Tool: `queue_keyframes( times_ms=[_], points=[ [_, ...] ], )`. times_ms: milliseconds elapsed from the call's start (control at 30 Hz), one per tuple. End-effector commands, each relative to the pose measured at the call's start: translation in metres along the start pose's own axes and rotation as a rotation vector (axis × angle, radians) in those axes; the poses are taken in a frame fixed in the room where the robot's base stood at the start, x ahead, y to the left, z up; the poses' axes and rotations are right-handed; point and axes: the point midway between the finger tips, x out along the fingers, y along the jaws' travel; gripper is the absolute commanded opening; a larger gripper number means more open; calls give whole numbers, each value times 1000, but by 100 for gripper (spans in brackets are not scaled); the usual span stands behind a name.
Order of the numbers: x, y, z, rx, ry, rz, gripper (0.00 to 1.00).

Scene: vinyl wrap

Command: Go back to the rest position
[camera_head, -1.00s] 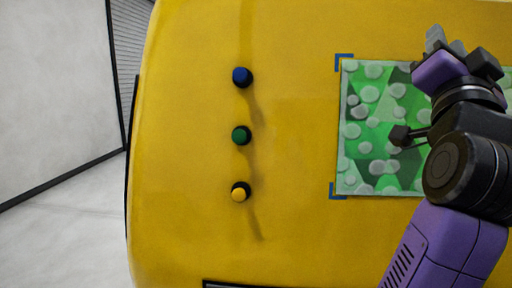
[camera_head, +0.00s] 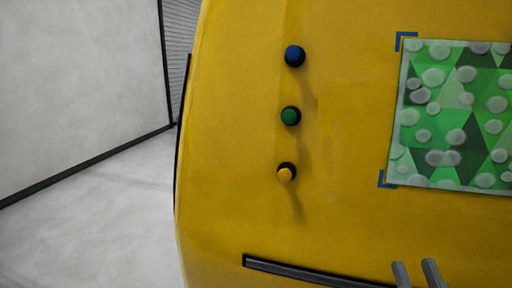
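My gripper (camera_head: 417,267) shows only as two grey fingertips at the bottom edge, right of centre. There is a gap between them with nothing in it; the rest of the gripper and arm is out of view. The tips appear in front of the yellow panel (camera_head: 340,120), below the green patterned vinyl sheet (camera_head: 455,118). The sheet has many pale round blobs like bubbles, and its right side is cut off by the frame.
Blue (camera_head: 294,55), green (camera_head: 290,115) and yellow (camera_head: 286,173) knobs stick out of the panel in a column. Blue corner marks (camera_head: 386,179) frame the sheet's left corners. A dark bar (camera_head: 310,272) runs along the lower panel. Pale floor (camera_head: 100,220) is clear at left, beside a white wall (camera_head: 80,80).

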Motion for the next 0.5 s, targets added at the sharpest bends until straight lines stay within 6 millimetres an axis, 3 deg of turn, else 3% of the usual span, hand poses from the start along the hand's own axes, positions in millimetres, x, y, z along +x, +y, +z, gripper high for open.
queue_keyframes(
  times_ms=[33,200,500],
  points=[
    [-20,-4,10,1,-35,-15,30],
    [-83,-15,32,17,-133,-53,30],
    [-196,-27,57,76,-363,-80,30]
  ],
)
